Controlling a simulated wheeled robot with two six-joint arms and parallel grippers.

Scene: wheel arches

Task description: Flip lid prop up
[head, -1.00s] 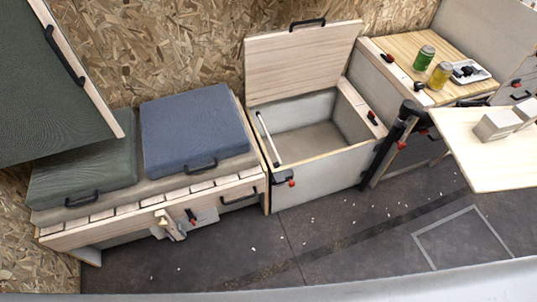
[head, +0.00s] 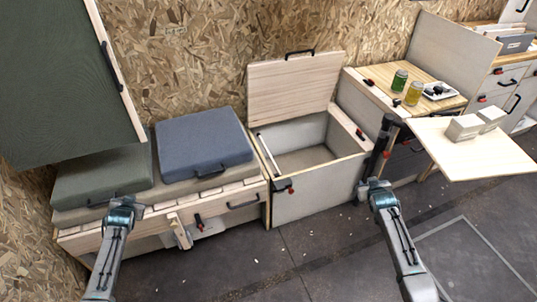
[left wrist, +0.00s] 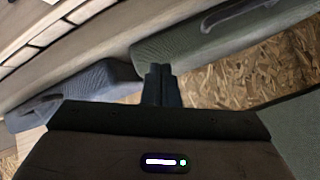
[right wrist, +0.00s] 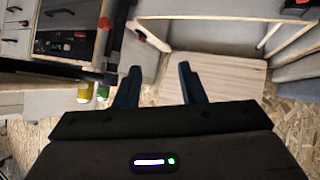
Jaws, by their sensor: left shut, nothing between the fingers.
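The storage box's lid (head: 293,88) stands open, leaning back by the wall, with a black handle at its top edge. The lid prop (head: 268,155), a thin white bar, lies along the left rim of the open box (head: 312,190). My right gripper (head: 378,184) is in front of the box's right side, apart from the prop. In the right wrist view this gripper (right wrist: 158,85) is open and empty, with the lid (right wrist: 228,75) beyond it. My left gripper (head: 125,203) is by the cushioned bench. It is shut and empty in the left wrist view (left wrist: 163,85).
A bench with a blue cushion (head: 203,143) and a green cushion (head: 100,175) stands left of the box. A raised green panel (head: 60,80) hangs above it. A light tabletop (head: 475,150) with blocks juts out at right, near a dark post (head: 380,150).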

